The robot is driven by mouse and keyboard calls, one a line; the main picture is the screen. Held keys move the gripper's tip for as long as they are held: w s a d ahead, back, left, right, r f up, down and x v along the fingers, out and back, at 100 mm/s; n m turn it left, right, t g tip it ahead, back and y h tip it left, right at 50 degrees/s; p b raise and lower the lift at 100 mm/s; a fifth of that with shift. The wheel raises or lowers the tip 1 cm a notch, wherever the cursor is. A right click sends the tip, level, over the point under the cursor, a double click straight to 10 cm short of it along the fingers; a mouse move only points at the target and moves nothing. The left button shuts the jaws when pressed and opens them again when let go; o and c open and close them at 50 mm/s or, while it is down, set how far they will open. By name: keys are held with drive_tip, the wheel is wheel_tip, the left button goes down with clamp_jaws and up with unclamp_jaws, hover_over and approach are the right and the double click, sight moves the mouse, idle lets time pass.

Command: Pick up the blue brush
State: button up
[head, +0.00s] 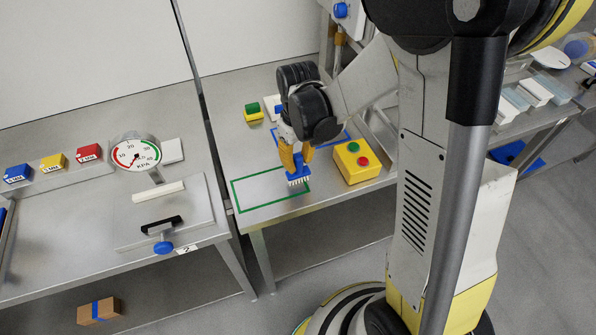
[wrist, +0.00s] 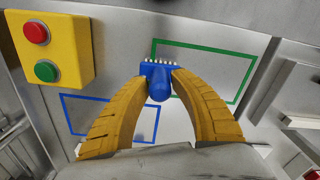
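The blue brush (head: 298,174) has a row of white bristles and is near the right edge of the green outlined rectangle (head: 238,210) in the head view. In the wrist view the brush (wrist: 157,84) lies between the yellow fingertips, its rounded handle end toward the camera. My gripper (head: 295,160) is above it, pointing down, with its two fingers on either side of the brush. The fingertips (wrist: 158,75) appear to touch the brush's sides. Whether the bristles touch the table is hard to tell.
A yellow box (head: 357,162) with red and green buttons stands close to the right of my gripper. A blue outlined rectangle (wrist: 68,104) is marked behind. Yellow and green blocks (head: 253,112) lie at the back. A pressure gauge (head: 136,152) stands on the left table.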

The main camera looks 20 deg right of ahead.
clamp_jaws()
drive_tip(key=shift+r, duration=0.1)
